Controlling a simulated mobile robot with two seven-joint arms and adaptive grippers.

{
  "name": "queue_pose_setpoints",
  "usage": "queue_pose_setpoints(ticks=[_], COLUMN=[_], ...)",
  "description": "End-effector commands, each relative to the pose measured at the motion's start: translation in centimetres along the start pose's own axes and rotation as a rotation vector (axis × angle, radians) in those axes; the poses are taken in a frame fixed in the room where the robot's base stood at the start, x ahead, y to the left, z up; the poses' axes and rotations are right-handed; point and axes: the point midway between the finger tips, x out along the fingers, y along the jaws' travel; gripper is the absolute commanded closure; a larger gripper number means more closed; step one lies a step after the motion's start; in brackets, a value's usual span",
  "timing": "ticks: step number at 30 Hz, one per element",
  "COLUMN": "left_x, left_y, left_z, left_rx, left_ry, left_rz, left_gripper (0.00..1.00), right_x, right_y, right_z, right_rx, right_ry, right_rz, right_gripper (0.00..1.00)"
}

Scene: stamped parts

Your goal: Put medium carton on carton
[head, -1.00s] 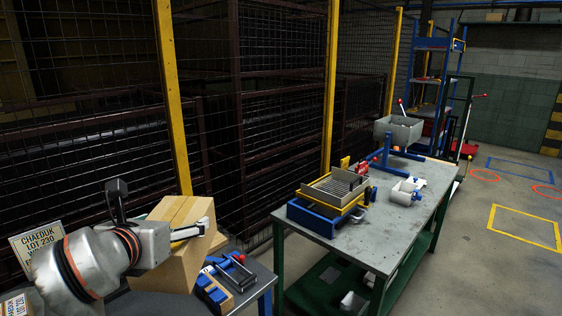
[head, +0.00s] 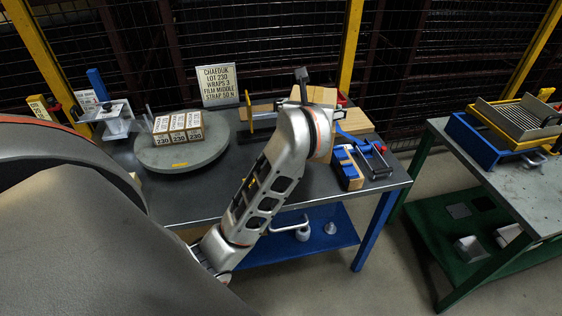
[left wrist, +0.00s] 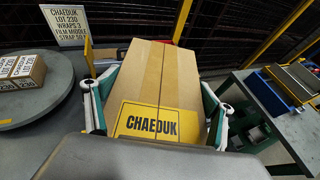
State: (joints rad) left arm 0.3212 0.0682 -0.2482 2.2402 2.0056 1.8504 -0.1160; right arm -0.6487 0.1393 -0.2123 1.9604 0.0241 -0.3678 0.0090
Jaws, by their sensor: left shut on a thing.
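A tan carton (left wrist: 152,78) with a centre seam and a yellow CHAEDUK label fills the middle of the left wrist view. My left gripper (left wrist: 156,100) is shut on it, with a finger along each side. In the head view the carton (head: 355,122) shows only in part behind my left gripper (head: 322,105), over the right part of the dark table. Its underside is hidden, so I cannot tell whether it touches anything below. Several small labelled cartons (head: 178,127) sit together on a round grey turntable (head: 180,156). My right gripper is not in view.
A lot sign (head: 217,85) stands behind the turntable. Blue clamp tools (head: 362,160) lie on the table (head: 320,185) right of my gripper. A second bench (head: 520,185) with a blue-based tray (head: 490,137) stands across a gap at right. Wire fencing closes the back.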

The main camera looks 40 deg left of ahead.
Motion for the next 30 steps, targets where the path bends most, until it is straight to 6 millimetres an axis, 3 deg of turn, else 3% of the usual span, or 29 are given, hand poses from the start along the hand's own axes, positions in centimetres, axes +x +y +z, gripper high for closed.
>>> queue_pose_setpoints(ticks=[5,21,30], left_x=[1.0,4.9,5.6], left_y=[0.2,0.2,0.2], left_z=[-2.1,-11.4,-12.9], left_rx=[0.000,0.001,-0.002], left_ry=[-0.009,-0.010,-0.013], left_rz=[0.013,0.010,0.009], left_gripper=[0.73,0.73,0.73], right_x=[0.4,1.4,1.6], right_y=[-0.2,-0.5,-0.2], right_z=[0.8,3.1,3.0], right_rx=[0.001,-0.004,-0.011], right_ry=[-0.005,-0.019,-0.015], right_rz=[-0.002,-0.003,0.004], right_gripper=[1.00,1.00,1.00])
